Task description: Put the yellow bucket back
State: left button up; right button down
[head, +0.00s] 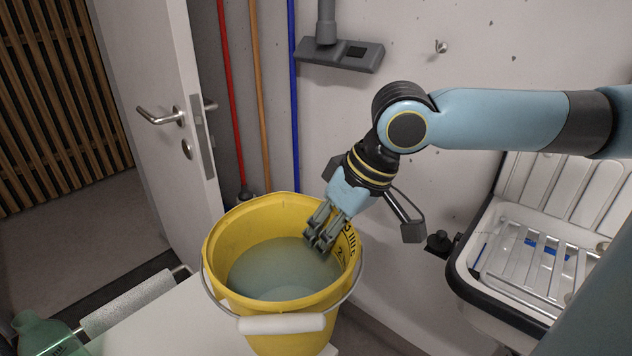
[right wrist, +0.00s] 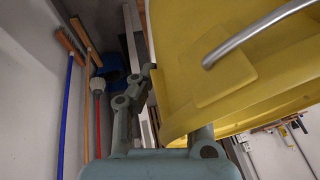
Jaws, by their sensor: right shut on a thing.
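The yellow bucket (head: 225,245) is upright in the lower middle of the head view, with a flat grey-blue surface inside. Its wire handle with a white grip (head: 282,324) hangs down at the front. My right gripper (head: 320,238) comes down over the right rim and is shut on the bucket's wall there. In the right wrist view, the bucket (right wrist: 225,60) fills the upper right, with the handle's end on its side, close to my fingers (right wrist: 165,138). The bucket's underside is hidden. My left gripper is not in view.
A white surface (head: 175,325) lies at or below the bucket. A paper roll (head: 130,300) and a green bottle (head: 45,338) are at the lower left. A white sink with a grate (head: 540,260) is at right. A door (head: 155,80) and coloured poles (head: 294,90) are behind.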

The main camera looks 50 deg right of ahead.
aim_at(265, 271)
jog(key=w+a+f+b, duration=0.1)
jog(key=w+a+f, duration=0.1)
jog(key=w, duration=0.1)
jog(key=w+a+f+b, duration=0.1)
jog(key=w+a+f, duration=0.1)
jog(key=w, duration=0.1)
jog(key=w+a+f, duration=0.2)
jog(key=w, duration=0.1)
jog(key=shift+a+b, duration=0.15)
jog(key=shift+b, duration=0.25)
jog(key=shift+f, duration=2)
jog(key=c, duration=1.8)
grip_release()
jog(key=shift+s+f, duration=0.15)
jog(key=shift+f, duration=0.05)
jog(key=o, duration=0.4)
jog(key=shift+c, duration=0.2)
jog(key=shift+r, duration=0.1)
jog(key=p+v, duration=0.1)
jog(key=v, duration=1.1)
jog(key=shift+p, duration=0.4)
